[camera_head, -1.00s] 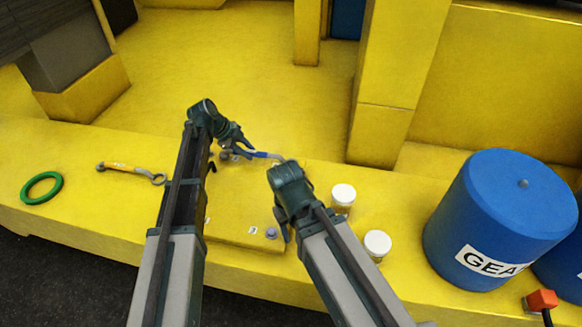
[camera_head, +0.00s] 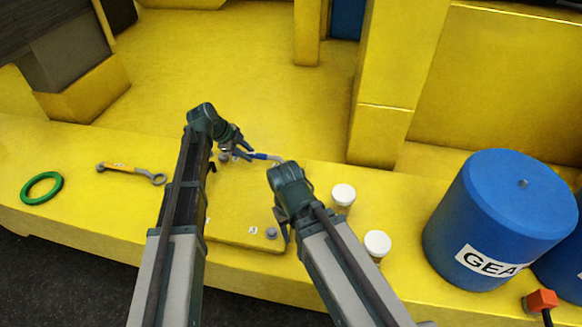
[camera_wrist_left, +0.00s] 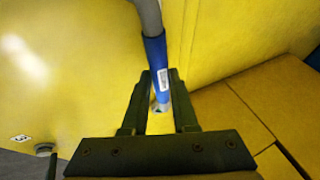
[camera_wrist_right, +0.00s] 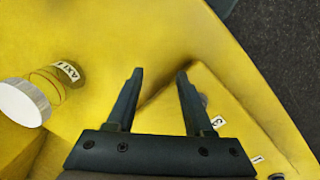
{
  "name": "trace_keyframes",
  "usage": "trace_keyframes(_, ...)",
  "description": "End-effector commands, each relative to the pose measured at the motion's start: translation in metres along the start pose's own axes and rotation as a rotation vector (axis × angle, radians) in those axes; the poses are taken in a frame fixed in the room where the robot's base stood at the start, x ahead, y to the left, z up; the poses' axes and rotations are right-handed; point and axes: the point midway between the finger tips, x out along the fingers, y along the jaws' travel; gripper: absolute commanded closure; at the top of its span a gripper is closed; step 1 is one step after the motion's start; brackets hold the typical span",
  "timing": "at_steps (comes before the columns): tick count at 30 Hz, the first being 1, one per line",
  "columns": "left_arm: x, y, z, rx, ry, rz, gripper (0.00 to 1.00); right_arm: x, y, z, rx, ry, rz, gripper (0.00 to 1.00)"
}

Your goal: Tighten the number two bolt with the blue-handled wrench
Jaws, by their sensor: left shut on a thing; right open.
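The blue-handled wrench (camera_head: 263,156) is held at the back of the yellow plate (camera_head: 235,222). My left gripper (camera_head: 241,153) is shut on the blue handle, which also shows between its fingers in the left wrist view (camera_wrist_left: 155,65). The grey shaft runs right in the head view; its far end is not clear. A bolt (camera_head: 224,156) stands just left of my left gripper; its number cannot be read there. The number three bolt (camera_head: 271,232) is at the plate's right front. My right gripper (camera_wrist_right: 157,75) is open and empty above the ledge.
A yellow-handled wrench (camera_head: 125,168) and a green ring (camera_head: 42,188) lie on the ledge at left. Two white-lidded jars (camera_head: 343,194) (camera_head: 377,244) stand right of my right arm, near a large blue drum (camera_head: 500,220). A yellow post (camera_head: 390,85) rises behind.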

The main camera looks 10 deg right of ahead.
Motion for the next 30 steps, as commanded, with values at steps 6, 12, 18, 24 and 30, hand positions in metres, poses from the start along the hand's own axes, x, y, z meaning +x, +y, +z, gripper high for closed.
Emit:
trace_keyframes(6,0.003,0.004,0.002,0.0,0.0,0.005,1.0,0.004,0.002,0.007,0.0,-0.014,0.008,0.4)
trace_keyframes(12,-0.006,0.0,-0.002,0.0,0.0,0.006,1.0,-0.006,0.003,0.007,0.0,-0.014,0.007,0.4)
trace_keyframes(18,-0.018,-0.006,-0.007,0.0,0.0,0.004,1.0,-0.02,0.003,0.005,0.0,-0.011,0.004,0.4)
trace_keyframes(24,-0.029,-0.011,-0.011,0.0,0.001,0.004,1.0,-0.033,0.004,0.005,0.0,-0.009,0.003,0.4)
trace_keyframes(30,-0.036,-0.014,-0.015,0.0,0.001,0.003,1.0,-0.041,0.004,0.004,0.0,-0.008,0.002,0.4)
